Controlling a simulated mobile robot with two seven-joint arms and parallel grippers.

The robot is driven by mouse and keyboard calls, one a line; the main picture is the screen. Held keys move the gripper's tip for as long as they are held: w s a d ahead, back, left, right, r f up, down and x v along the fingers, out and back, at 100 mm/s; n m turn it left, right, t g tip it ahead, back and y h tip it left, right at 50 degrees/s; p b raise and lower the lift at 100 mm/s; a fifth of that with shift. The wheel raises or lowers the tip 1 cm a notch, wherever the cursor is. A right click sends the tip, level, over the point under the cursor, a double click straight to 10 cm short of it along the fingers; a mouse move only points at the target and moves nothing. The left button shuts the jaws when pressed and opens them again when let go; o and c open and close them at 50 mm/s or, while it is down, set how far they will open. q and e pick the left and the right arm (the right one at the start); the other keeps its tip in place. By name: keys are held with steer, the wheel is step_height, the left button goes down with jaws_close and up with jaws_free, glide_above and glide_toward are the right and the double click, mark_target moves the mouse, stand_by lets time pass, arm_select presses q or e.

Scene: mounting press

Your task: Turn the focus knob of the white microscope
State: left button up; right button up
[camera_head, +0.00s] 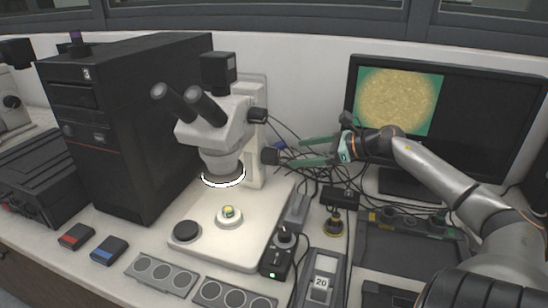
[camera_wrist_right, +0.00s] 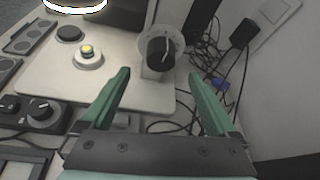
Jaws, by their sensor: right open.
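The white microscope (camera_head: 215,130) stands on its pale base plate (camera_head: 245,240) left of centre in the head view. Its black focus knob (camera_head: 270,156) sticks out from the right side of the column. In the right wrist view the knob (camera_wrist_right: 160,53) shows a white mark and lies straight ahead, between the lines of the two fingers. My right gripper (camera_head: 293,152) has green fingers, is open and empty, and points at the knob from the right with a small gap. In the right wrist view the gripper (camera_wrist_right: 159,74) also shows open. My left gripper is not in view.
Black cables (camera_head: 300,180) hang behind and below my right gripper. A monitor (camera_head: 470,110) stands at the right and a black computer tower (camera_head: 140,120) at the left. A small control box (camera_head: 276,263) with a knob sits by the base plate's front right edge.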

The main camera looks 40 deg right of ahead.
mark_target(278, 156)
steer(key=x, duration=0.2)
steer(key=shift+w+b, duration=0.3)
steer(key=shift+w, duration=0.05)
steer(key=shift+x, duration=0.95)
steer(key=shift+w+a+f, duration=0.2)
steer(key=shift+w+f, duration=0.05)
steer(key=shift+w, duration=0.15)
steer(key=shift+x, duration=1.2)
steer(key=shift+w+a+f, duration=0.15)
steer(key=shift+w+f, duration=0.05)
steer(key=shift+w, duration=0.2)
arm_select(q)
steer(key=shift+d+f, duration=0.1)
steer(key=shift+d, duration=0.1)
arm_select(e)
steer(key=shift+w+a+f, duration=0.1)
steer(key=shift+w+f, duration=0.05)
steer(key=shift+w, duration=0.1)
steer(key=shift+c, duration=0.4)
